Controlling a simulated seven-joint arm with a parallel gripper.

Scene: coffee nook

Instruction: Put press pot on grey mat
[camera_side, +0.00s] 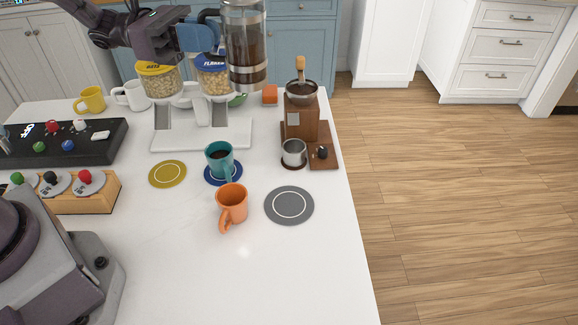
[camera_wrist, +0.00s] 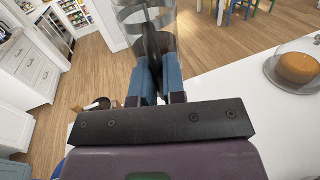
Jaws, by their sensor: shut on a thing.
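The press pot (camera_side: 246,50), a clear cylinder with dark contents and metal bands, is held upright in the air above the back of the counter, in front of the blue cabinets. My gripper (camera_side: 222,40) is shut on it from the left. In the wrist view the pot (camera_wrist: 143,20) shows at the top, between the blue fingers (camera_wrist: 157,68), and its upper part is cut off. The grey mat (camera_side: 272,208), round with a white ring, lies flat and empty near the counter's right edge, well in front of the pot.
An orange mug (camera_side: 232,204) stands just left of the grey mat. A teal mug (camera_side: 219,160) stands on a blue mat behind it. A wooden grinder (camera_side: 302,120) stands behind the grey mat. A cereal dispenser (camera_side: 205,128) is below my gripper. The front counter is clear.

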